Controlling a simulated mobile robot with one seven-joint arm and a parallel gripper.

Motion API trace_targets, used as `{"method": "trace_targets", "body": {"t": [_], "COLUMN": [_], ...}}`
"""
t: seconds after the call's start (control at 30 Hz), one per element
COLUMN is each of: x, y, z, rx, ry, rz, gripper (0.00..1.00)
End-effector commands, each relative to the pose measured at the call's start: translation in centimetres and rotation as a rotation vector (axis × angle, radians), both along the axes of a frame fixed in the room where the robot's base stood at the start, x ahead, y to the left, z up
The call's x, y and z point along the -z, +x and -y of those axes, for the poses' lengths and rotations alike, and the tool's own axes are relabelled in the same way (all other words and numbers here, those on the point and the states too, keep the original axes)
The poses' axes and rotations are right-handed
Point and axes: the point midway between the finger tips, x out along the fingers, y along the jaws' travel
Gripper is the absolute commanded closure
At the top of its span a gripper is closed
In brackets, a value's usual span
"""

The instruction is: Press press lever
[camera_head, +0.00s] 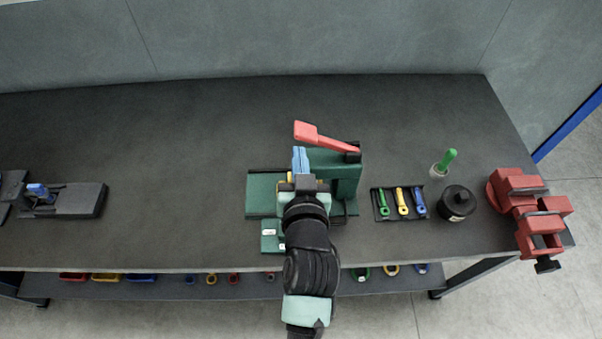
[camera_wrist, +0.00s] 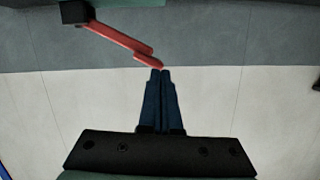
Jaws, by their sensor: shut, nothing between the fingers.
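The press lever (camera_head: 325,138) is a red bar with a wider red handle at its left end. It is raised and slopes up to the left from a dark pivot on top of the green press (camera_head: 346,182). My gripper (camera_head: 300,158) is in front of the press with its blue fingers shut and empty. In the wrist view the lever (camera_wrist: 118,38) comes down from a dark block at upper left. Its handle end shows right by the fingertips of my gripper (camera_wrist: 160,71); I cannot tell whether they touch. My arm hides part of the press front.
Right of the press are a tray (camera_head: 376,206) with several coloured tools, a black round container (camera_head: 457,203), a green-handled item (camera_head: 447,160) and a red vise (camera_head: 530,205). A dark fixture (camera_head: 80,200) sits at left. The tabletop (camera_head: 170,150) between is clear.

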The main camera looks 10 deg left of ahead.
Motion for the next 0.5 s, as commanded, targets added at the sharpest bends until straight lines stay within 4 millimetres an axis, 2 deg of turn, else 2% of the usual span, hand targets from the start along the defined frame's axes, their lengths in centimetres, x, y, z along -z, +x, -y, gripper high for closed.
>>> {"method": "trace_targets", "body": {"t": [0.03,0.2,0.5], "x": [0.1,-0.6,-1.2], "y": [-0.9,-3.0,-4.2], "z": [0.3,0.9,1.3], "rx": [0.001,0.001,0.001], "ry": [0.000,0.000,0.001], "rz": [0.000,0.001,0.003], "gripper": [1.00,1.00,1.00]}}
